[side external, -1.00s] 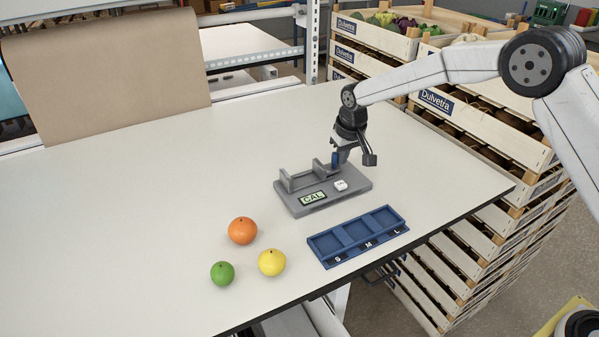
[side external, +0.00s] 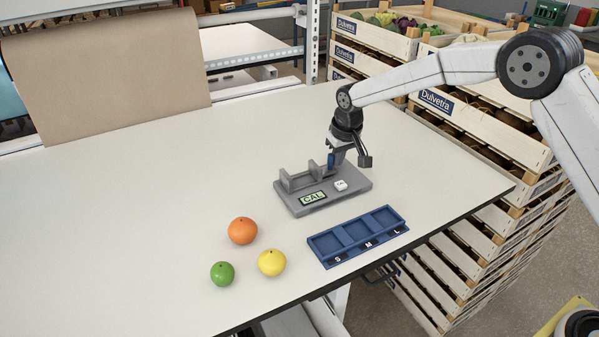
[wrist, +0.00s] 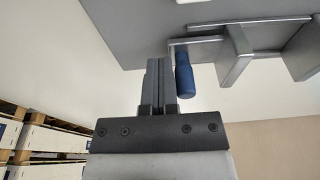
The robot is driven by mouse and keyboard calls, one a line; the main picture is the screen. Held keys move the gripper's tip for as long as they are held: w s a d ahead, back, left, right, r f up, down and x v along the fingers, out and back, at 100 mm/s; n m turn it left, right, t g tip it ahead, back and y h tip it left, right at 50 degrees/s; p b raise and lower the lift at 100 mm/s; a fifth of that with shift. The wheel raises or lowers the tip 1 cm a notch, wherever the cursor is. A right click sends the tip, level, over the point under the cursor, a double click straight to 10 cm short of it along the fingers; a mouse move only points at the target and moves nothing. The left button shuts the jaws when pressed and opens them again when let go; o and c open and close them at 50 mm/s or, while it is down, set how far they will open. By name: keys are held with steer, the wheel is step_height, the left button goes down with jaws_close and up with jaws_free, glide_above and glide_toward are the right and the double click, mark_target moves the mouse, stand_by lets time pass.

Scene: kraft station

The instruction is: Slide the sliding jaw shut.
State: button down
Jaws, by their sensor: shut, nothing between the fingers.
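The grey gauge (side external: 300,208) sits on the table with a "CAL" display. Its fixed jaw (side external: 285,181) is at the left end. The sliding jaw (side external: 314,168) stands to its right, with a gap between them. The sliding jaw's blue handle (side external: 331,160) sticks up on its right side; the handle also shows in the wrist view (wrist: 185,76). My gripper (side external: 338,164) is shut and empty, pointing down on the right side of the handle. In the wrist view my closed fingers (wrist: 161,66) are right beside the handle; I cannot tell whether they touch it.
A blue sorting tray (side external: 357,237) marked S, M, L lies in front of the gauge. An orange fruit (side external: 242,231), a yellow fruit (side external: 272,262) and a green fruit (side external: 222,273) lie to the left. Stacked crates (side external: 470,128) stand beyond the right edge. The left table is clear.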

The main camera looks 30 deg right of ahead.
mark_target(315, 165)
steer(key=shift+a, duration=3.2)
stand_by(0.5)
steer(key=shift+d, duration=0.45)
stand_by(0.5)
steer(key=shift+r, duration=0.1)
steer(key=shift+r, duration=3.45)
steer(key=shift+s, duration=0.1)
steer(key=shift+s+d, duration=0.45)
steer(key=shift+s, duration=0.05)
steer(key=s+d+f, duration=0.1)
steer(key=s+d, duration=0.2)
steer(key=s, duration=0.6)
steer(key=s+d+f, duration=0.2)
steer(key=s+d, duration=0.2)
steer(key=s, duration=0.6)
steer(key=s+d+f, duration=0.2)
steer(key=s+d, duration=0.2)
steer(key=s, duration=0.6)
steer(key=shift+s+f, duration=0.15)
steer(key=shift+f, duration=0.05)
